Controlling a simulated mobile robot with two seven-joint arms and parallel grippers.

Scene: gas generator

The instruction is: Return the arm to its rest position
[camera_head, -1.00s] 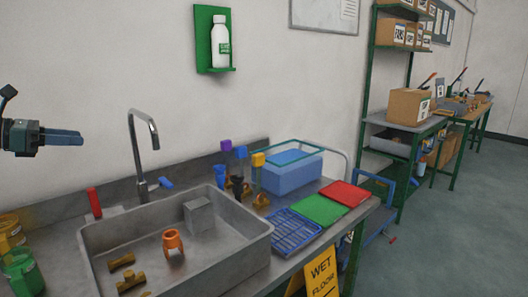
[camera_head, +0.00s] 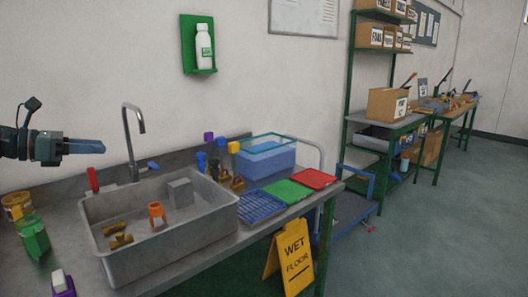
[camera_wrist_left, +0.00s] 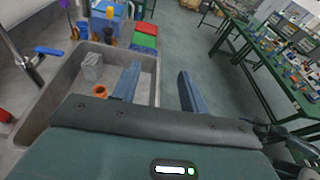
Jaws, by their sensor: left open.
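My left gripper (camera_head: 84,147) comes in from the left in the head view, raised above the counter to the left of the tap. Its blue fingers also show in the left wrist view (camera_wrist_left: 158,88), spread apart with nothing between them. Below it in the wrist view is the grey sink (camera_wrist_left: 68,80). My right arm and gripper are not in view.
The sink (camera_head: 215,222) holds an orange fitting (camera_head: 157,213) and brass parts (camera_head: 118,238). The tap (camera_head: 132,140) stands behind it. A blue bin (camera_head: 268,161) and coloured mats (camera_head: 288,190) lie to the right. A yellow wet-floor sign (camera_head: 288,257) stands before the counter.

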